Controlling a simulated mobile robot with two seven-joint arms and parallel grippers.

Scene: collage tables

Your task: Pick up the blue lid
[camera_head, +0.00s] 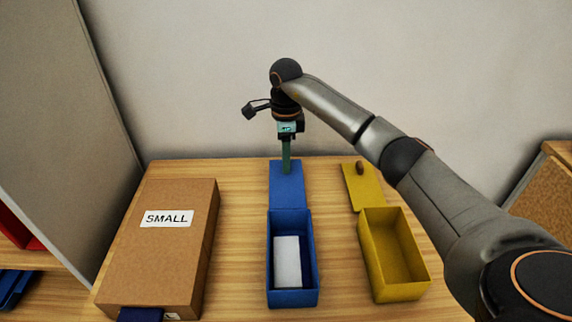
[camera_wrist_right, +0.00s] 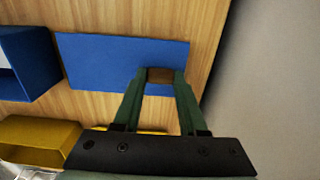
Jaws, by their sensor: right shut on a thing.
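The blue lid (camera_head: 287,188) lies at the back of the table, just behind the blue box (camera_head: 292,298). My right gripper (camera_head: 286,170) points down over the lid's far part. In the right wrist view the blue lid (camera_wrist_right: 105,62) lies flat below, and the green fingers of my right gripper (camera_wrist_right: 160,76) are shut on its small brown knob (camera_wrist_right: 160,76). I cannot tell whether the lid touches the table. The blue box is open and holds a white block (camera_head: 287,262). My left gripper does not show.
A yellow box (camera_head: 419,291) stands open to the right, with its yellow lid (camera_head: 363,190) behind it. A cardboard box labelled SMALL (camera_head: 140,260) lies at the left. A wall rises behind the table (camera_head: 240,230). A grey panel stands at the left.

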